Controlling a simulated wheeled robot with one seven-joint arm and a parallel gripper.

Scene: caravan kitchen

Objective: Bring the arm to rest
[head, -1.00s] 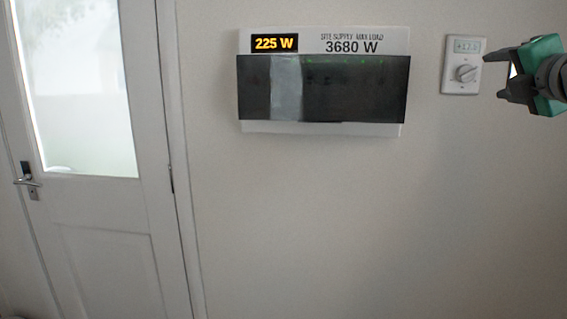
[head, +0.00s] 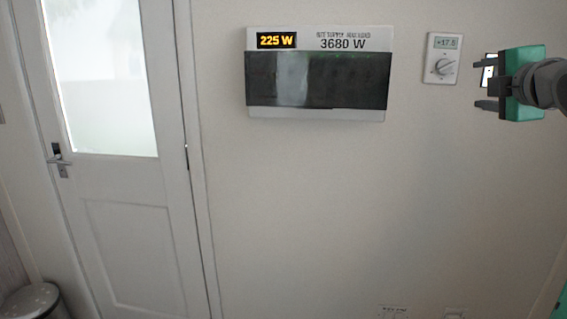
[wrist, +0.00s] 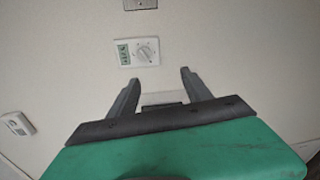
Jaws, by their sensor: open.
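My gripper (head: 483,81) is at the upper right of the head view, just right of the wall thermostat. It has a green body and dark fingers. The fingers are apart, with nothing seen between them. In the wrist view my gripper (wrist: 157,85) points at the wall with both fingers spread. The white thermostat (head: 442,58) has a small display and a round knob. It also shows beyond the fingertips in the wrist view (wrist: 137,52), apart from them.
A supply panel (head: 320,75) reading 225 W and 3680 W hangs left of the thermostat. A white door (head: 135,235) with a frosted window stands at left. A lidded bin (head: 32,302) is at the bottom left. The wall below the panel is mostly bare.

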